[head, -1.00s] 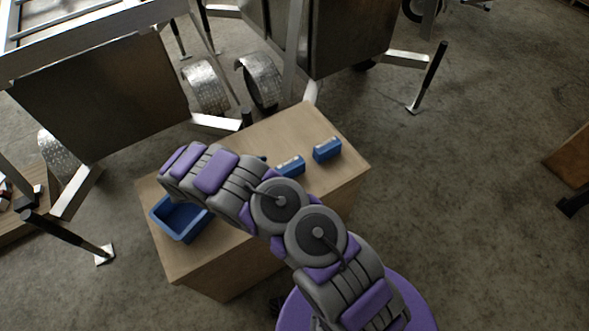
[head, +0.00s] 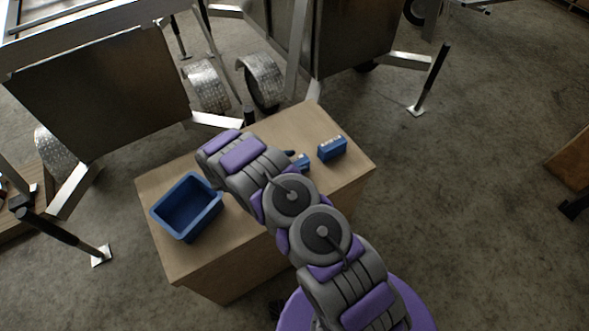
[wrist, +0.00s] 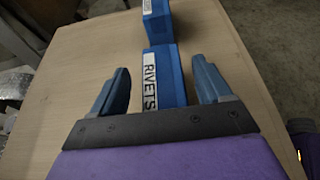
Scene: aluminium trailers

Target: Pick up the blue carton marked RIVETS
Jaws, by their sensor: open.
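The blue carton marked RIVETS (wrist: 168,75) lies on the wooden table, its white label facing up in the wrist view. My gripper (wrist: 161,64) is open, with one blue finger on each side of this carton in the picture and a gap on both sides. How far the fingers are above the carton is hard to tell. The carton's near end is hidden behind my gripper's dark base. In the head view, a blue carton (head: 304,161) shows partly beside my arm, which hides most of my gripper; its label cannot be read there.
A second blue carton (wrist: 168,24) with a white label lies just beyond, and also shows in the head view (head: 332,149). An empty-looking blue bin (head: 161,222) stands at the left of the wooden table (head: 245,250). Metal trailers (head: 100,95) stand behind.

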